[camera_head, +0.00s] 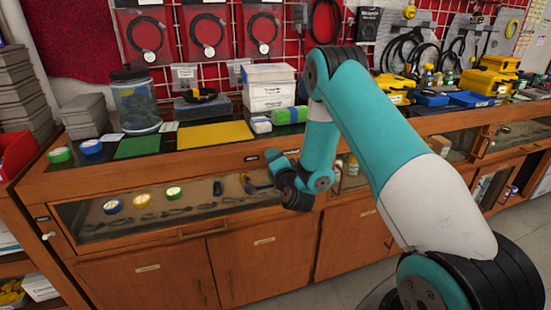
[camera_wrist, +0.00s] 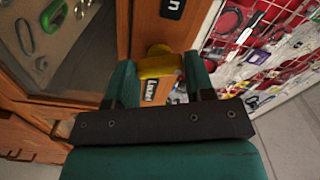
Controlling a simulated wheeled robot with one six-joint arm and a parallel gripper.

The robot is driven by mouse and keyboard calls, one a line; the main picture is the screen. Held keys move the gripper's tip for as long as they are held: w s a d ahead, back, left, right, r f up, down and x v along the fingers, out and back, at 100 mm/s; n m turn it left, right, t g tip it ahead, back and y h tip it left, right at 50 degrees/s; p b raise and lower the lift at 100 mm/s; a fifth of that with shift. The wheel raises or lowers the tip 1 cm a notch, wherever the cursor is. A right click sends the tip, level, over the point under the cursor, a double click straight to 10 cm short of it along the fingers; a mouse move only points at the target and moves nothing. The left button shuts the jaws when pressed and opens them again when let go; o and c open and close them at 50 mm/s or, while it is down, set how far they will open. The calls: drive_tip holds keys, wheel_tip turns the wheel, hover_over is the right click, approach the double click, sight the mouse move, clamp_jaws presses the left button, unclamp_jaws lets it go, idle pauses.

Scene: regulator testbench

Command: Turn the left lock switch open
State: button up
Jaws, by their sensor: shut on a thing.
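A yellow switch handle (camera_wrist: 159,67) shows in the wrist view on the wooden cabinet post, between the two teal fingers of my gripper (camera_wrist: 158,62). My gripper is shut on this handle. A black label (camera_wrist: 172,8) with a partly visible white marking sits above the handle. Another black label (camera_wrist: 150,90), partly covered by my gripper, sits below it. In the head view my arm reaches down to the cabinet front, and the handle cannot be made out there.
The wooden glass-fronted cabinet (camera_head: 150,275) runs along the wall. Carabiners hang behind glass left in the wrist view; tools hang on a red pegboard (camera_wrist: 255,45) at right. Jars, boxes and a yellow mat (camera_head: 215,134) lie on the countertop. Grey floor (camera_wrist: 290,145) shows at lower right.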

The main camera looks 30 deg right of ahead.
drive_tip(key=shift+a+n+p, duration=0.15)
drive_tip(key=shift+n+p, duration=0.65)
drive_tip(key=shift+n, duration=1.4)
drive_tip(key=shift+f, duration=0.15)
drive_tip(key=o, duration=0.9)
drive_tip(key=shift+s, duration=0.15)
